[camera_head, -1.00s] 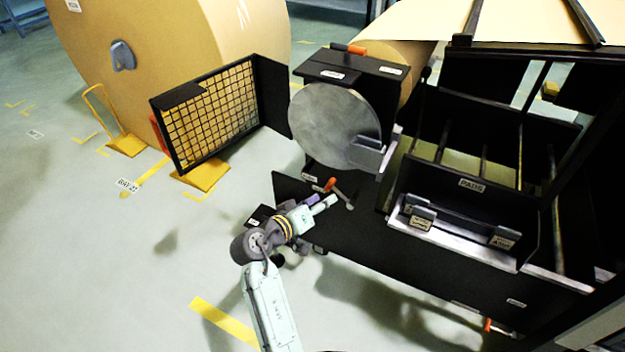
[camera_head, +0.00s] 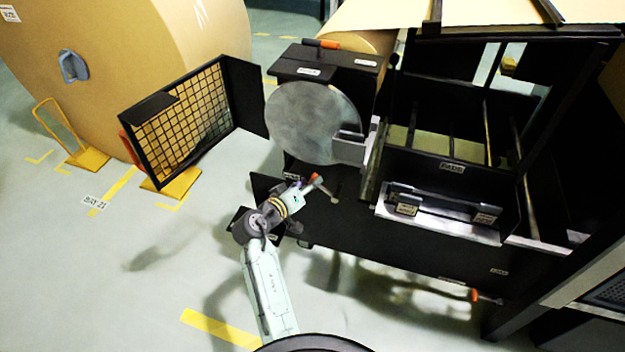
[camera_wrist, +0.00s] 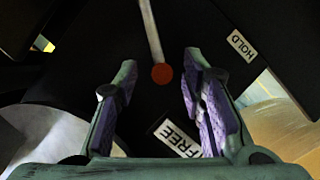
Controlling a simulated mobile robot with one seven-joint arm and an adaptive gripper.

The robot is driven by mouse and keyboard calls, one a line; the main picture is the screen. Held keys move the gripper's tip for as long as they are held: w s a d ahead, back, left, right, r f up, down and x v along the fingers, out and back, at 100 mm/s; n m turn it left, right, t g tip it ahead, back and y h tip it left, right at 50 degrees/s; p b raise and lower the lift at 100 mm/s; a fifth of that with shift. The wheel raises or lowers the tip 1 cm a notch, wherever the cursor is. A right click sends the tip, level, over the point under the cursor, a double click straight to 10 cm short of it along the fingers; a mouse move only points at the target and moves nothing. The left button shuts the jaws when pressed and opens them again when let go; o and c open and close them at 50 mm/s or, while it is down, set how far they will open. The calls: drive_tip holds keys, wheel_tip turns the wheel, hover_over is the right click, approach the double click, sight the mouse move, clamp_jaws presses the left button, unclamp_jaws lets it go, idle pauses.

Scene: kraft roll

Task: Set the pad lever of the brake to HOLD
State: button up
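The pad lever is a thin grey rod with an orange-red knob (camera_head: 314,180) on the dark side panel of the brake, below the round grey disc (camera_head: 313,122). In the wrist view the knob (camera_wrist: 162,75) faces me, between and slightly beyond the fingertips of my gripper (camera_wrist: 160,62). The gripper is open, and I see no finger touching the knob. The FREE label (camera_wrist: 178,138) lies just below the knob, and the HOLD label (camera_wrist: 242,45) is up and to the right. In the head view my gripper (camera_head: 300,190) is close to the knob.
The PADS holder (camera_head: 450,185) with grey blocks is at the right. Another orange handle (camera_head: 476,296) sits low right. Floor at the lower left is clear.

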drive_tip(key=shift+x, duration=1.2)
drive_tip(key=shift+c, duration=0.6)
clamp_jaws()
